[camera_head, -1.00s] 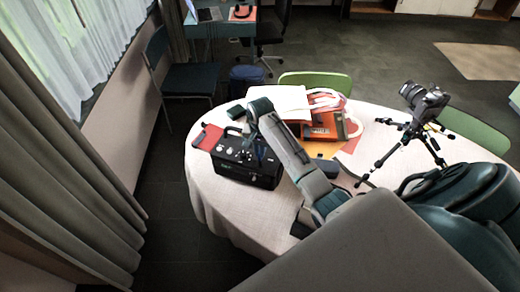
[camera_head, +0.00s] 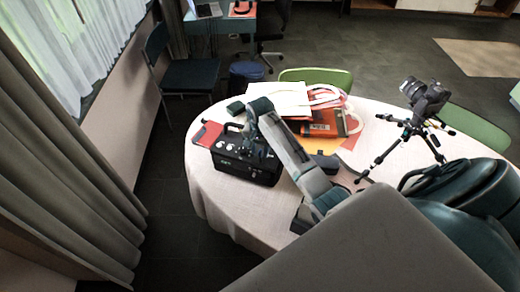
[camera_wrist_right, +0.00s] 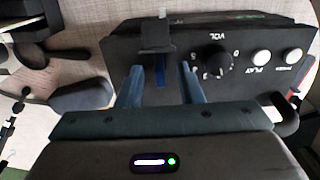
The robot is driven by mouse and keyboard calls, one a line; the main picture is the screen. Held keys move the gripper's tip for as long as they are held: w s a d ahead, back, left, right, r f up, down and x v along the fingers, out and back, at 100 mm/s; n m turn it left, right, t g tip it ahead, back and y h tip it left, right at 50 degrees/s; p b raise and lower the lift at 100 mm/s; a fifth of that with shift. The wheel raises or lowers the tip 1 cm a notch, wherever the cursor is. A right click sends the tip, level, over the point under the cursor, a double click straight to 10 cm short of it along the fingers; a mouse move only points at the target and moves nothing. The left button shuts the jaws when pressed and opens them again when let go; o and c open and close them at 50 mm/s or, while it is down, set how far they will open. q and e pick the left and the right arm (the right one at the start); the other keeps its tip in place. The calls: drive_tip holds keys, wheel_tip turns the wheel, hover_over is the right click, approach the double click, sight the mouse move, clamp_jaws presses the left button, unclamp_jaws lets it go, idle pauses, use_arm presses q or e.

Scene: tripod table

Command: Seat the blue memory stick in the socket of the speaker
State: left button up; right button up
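The black speaker (camera_head: 246,174) stands at the left part of the round table. Its panel with a VOL knob and white buttons fills the top of the right wrist view (camera_wrist_right: 235,38). My right gripper (camera_wrist_right: 160,82) is at that panel, its two blue-grey fingers apart. The blue memory stick (camera_wrist_right: 160,70) is between the fingers, with a visible gap on each side. Its far end meets a dark block (camera_wrist_right: 158,36) at the panel, likely the socket; how deep it sits is hidden. In the head view my right gripper (camera_head: 256,146) covers that spot. My left gripper is not in view.
A camera on a small tripod (camera_head: 427,100) stands at the right. The table's front left is clear.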

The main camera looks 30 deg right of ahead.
sight(260, 151)
wheel_tip(260, 151, up, 7)
drive_tip(key=b, duration=0.2)
drive_tip(key=shift+r+b, duration=0.1)
drive_tip(key=shift+b, duration=0.3)
wheel_tip(260, 151, up, 4)
drive_tip(key=p, duration=0.2)
drive_tip(key=shift+f+p, duration=0.2)
drive_tip(key=shift+p, duration=0.2)
